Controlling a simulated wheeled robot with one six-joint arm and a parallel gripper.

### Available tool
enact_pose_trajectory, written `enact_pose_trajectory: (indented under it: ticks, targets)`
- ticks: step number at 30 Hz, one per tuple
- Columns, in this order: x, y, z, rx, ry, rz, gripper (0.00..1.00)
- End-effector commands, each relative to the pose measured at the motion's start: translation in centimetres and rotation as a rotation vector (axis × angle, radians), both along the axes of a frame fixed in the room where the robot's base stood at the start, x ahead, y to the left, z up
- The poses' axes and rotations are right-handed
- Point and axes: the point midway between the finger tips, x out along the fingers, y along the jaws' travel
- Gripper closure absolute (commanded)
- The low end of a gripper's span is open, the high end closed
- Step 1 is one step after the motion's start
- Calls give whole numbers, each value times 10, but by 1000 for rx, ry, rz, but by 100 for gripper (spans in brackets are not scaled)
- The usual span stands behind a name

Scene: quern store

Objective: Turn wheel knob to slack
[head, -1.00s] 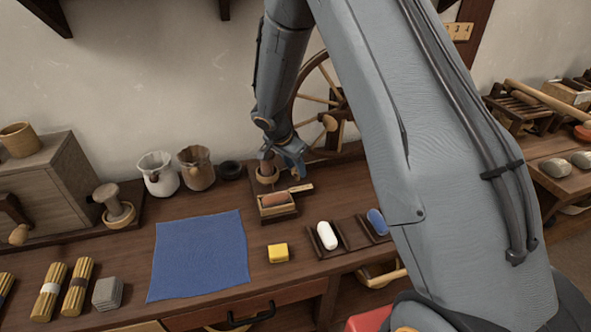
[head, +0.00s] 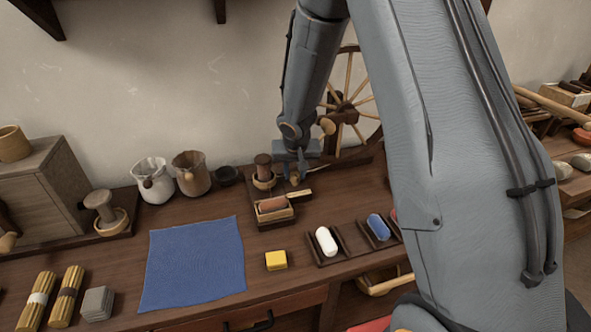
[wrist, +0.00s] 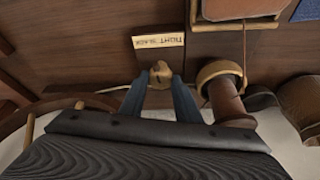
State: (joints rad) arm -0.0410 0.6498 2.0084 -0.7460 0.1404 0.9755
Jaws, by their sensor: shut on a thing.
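The wheel knob (wrist: 160,72) is a small wooden knob on the bench, in the middle of the wrist view. A pale plate (wrist: 158,41) beside it reads TIGHT and SLACK, upside down in this view. My gripper (wrist: 160,88) is shut on the knob, one blue-grey finger on each side. I cannot tell which word the knob points to. In the head view my gripper (head: 292,175) is low over the bench, in front of the spinning wheel (head: 349,108), and mostly hides the knob. The pale plate (head: 299,195) lies just in front.
A wooden spool in a ring (head: 263,175) stands close left of my gripper; it also shows in the wrist view (wrist: 226,95). A box with a brown roll (head: 273,212) is in front. A blue cloth (head: 193,262) covers open bench.

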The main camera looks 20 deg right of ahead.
Motion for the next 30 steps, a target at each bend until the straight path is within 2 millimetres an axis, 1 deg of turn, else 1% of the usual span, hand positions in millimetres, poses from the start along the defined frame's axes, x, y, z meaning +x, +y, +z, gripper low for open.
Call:
enact_pose_trajectory:
  ticks: [30]
  targets:
    - [2, -2, 7, 0, -5, 255, 93]
